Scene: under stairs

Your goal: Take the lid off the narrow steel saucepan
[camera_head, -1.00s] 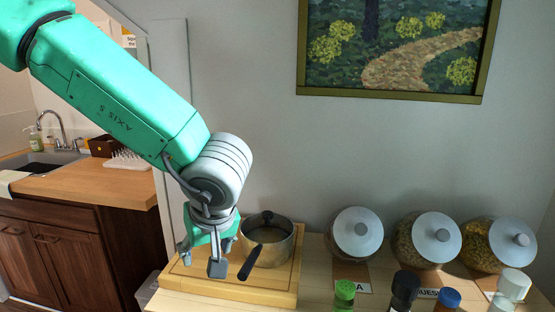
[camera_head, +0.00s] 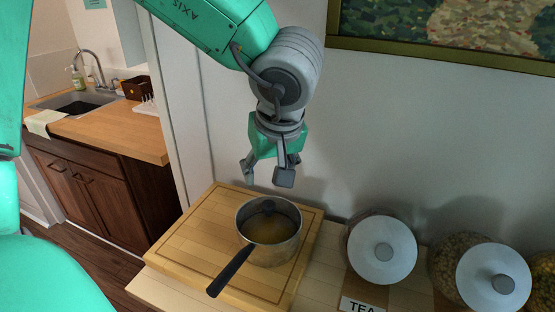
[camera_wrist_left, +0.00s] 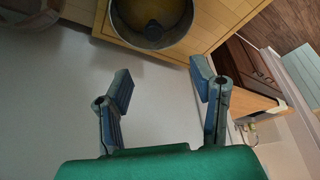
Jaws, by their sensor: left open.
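The narrow steel saucepan (camera_head: 272,251) stands on a wooden cutting board, its dark handle (camera_head: 231,272) pointing toward the front left. A see-through lid with a dark knob (camera_head: 268,207) appears to lie on it; yellowish colour shows through. My left gripper (camera_head: 266,174) is open and empty, fingers down, above and apart from the knob in the head view. In the left wrist view the saucepan (camera_wrist_left: 178,42) is at the top edge, partly cut off, with the knob (camera_wrist_left: 153,30) beyond the open fingers (camera_wrist_left: 161,80). My right gripper is not in view.
The cutting board (camera_head: 190,247) lies on a light wooden counter against the wall. Glass jars with pale lids (camera_head: 382,250) (camera_head: 493,283) stand to the right, near a TEA label (camera_head: 360,306). A framed painting (camera_head: 450,52) hangs above. A sink (camera_head: 82,102) is at the back left.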

